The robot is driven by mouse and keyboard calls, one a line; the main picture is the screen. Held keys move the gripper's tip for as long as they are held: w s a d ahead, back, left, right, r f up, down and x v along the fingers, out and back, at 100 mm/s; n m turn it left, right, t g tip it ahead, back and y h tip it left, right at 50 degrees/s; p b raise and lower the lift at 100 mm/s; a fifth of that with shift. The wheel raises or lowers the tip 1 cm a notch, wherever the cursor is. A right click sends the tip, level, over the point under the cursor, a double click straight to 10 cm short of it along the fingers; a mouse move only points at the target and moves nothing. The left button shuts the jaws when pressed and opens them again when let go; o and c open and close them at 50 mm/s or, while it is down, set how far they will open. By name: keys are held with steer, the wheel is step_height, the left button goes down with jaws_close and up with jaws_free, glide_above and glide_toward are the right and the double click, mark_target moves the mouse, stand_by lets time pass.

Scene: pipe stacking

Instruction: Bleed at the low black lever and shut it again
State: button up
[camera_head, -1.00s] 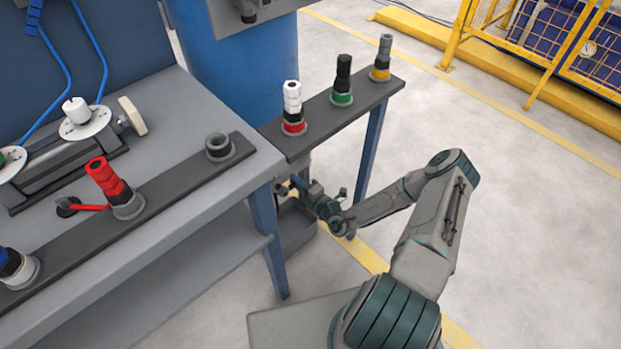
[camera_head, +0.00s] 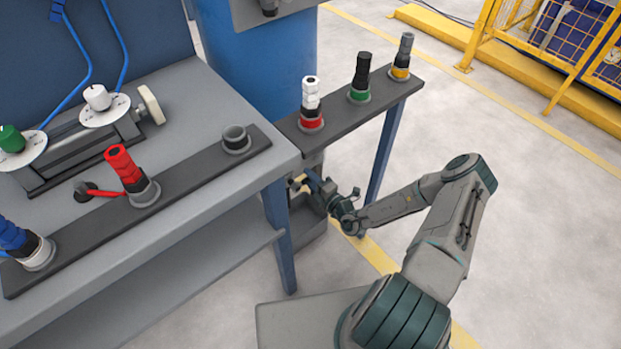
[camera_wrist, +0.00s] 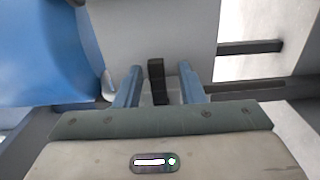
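The low black lever (camera_wrist: 157,80) stands between the two blue fingers of my gripper in the wrist view (camera_wrist: 159,84). The fingers are apart, with a visible gap on each side of the lever, so my gripper is open around it. In the head view my gripper (camera_head: 318,184) reaches in low, below the side shelf and beside the bench leg. A small brass-coloured part (camera_head: 298,183) shows just left of the fingers. The lever itself cannot be made out there, and its contact with the fingers cannot be judged.
The side shelf (camera_head: 350,113) with several stacked pipe pieces lies above my gripper. A blue bench leg (camera_head: 279,235) is close on the left, another shelf leg (camera_head: 386,150) on the right. A grey bin (camera_head: 306,225) sits below. The floor to the right is open.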

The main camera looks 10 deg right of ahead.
steer(key=p+v, duration=0.2)
steer(key=v, duration=1.1)
steer(key=shift+s, duration=0.15)
steer(key=shift+d, duration=0.2)
